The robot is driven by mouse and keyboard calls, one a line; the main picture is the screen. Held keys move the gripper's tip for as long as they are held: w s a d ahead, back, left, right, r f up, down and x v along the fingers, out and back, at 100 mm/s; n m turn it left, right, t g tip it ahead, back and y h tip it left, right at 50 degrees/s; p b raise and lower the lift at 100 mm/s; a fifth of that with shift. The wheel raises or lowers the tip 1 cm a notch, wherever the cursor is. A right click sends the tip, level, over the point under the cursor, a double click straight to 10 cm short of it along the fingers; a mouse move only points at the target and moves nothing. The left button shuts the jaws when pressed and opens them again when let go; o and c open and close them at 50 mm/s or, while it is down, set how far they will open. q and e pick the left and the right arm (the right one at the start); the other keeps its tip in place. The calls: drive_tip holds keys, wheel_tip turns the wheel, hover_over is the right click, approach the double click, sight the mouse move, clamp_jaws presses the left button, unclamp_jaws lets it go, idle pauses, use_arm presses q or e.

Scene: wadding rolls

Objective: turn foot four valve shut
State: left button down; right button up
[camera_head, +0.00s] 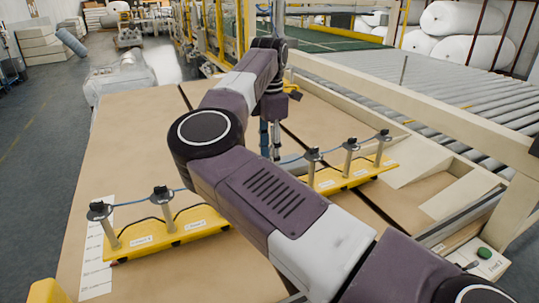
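Black-topped valves on pale posts rise from yellow bases on the brown table. Two valves, (99,211) and (161,194), stand on the left yellow base (175,236). More valves, (312,154), (350,144) and (383,135), stand on the right yellow base (355,178). The base labels are too small to read surely, so I cannot tell which is foot four. My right arm crosses the middle and hides part of the row. My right gripper (271,140) points down beyond the forearm, left of the right base's valves; its finger opening is unclear. My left gripper is out of view.
A thin blue line runs along the valve tops. The brown table (130,130) is mostly clear at the far left. A beige rail (430,110) and roller conveyor (440,80) lie to the right. A green button (484,253) sits at the lower right.

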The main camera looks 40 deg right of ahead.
wheel_tip(320, 180, up, 12)
idle(0.7)
idle(0.4)
